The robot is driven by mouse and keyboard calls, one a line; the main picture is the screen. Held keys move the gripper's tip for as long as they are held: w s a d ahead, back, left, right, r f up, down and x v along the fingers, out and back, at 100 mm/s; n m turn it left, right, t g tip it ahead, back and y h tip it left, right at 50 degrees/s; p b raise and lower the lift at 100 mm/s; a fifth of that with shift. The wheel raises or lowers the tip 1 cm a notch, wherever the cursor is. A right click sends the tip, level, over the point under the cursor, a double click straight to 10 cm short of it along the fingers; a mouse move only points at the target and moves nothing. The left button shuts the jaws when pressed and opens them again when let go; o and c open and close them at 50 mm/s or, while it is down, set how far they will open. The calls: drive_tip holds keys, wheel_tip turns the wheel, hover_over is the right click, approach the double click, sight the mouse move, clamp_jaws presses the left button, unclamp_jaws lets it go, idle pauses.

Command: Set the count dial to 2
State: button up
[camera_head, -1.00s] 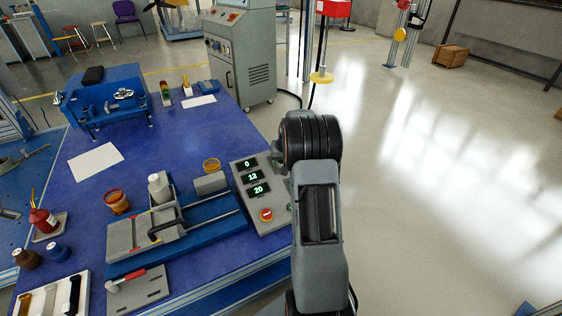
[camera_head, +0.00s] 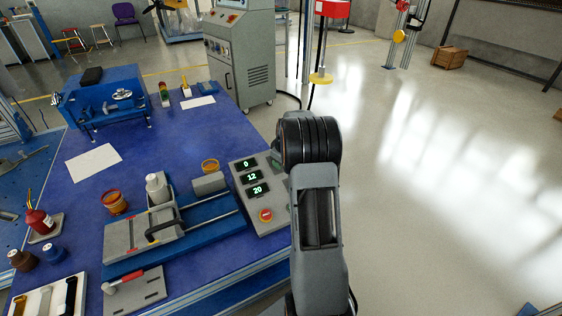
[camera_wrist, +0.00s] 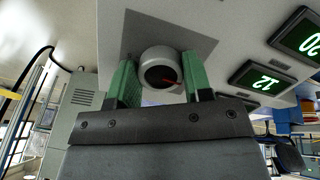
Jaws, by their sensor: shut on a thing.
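A round grey dial (camera_wrist: 160,68) with a red mark on its face sits on a dark square of the control panel, seen in the wrist view. My gripper (camera_wrist: 160,80) has its green fingers on both sides of the dial and is shut on it. In the head view my arm hides the dial, and only a bit of green finger shows at the panel's upper right edge. The grey control panel (camera_head: 266,217) shows three displays: 0 (camera_head: 246,164), 12 (camera_head: 251,177) and 20 (camera_head: 258,190). No label beside the dial is readable.
A red button (camera_head: 265,215) is low on the panel. Left of the panel, a blue fixture with rails (camera_head: 190,228) stands on the blue table (camera_head: 190,135). A grey cabinet (camera_head: 240,62) stands behind. Open floor lies to the right.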

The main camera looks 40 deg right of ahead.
drive_tip(key=shift+r+n, duration=0.1)
drive_tip(key=shift+n, duration=0.5)
drive_tip(key=o, duration=0.9)
drive_tip(key=p+v, duration=0.3)
drive_tip(key=v, duration=1)
drive_tip(key=shift+s+r+p, duration=0.15)
drive_tip(key=shift+r+p, duration=0.2)
drive_tip(key=shift+p, duration=0.05)
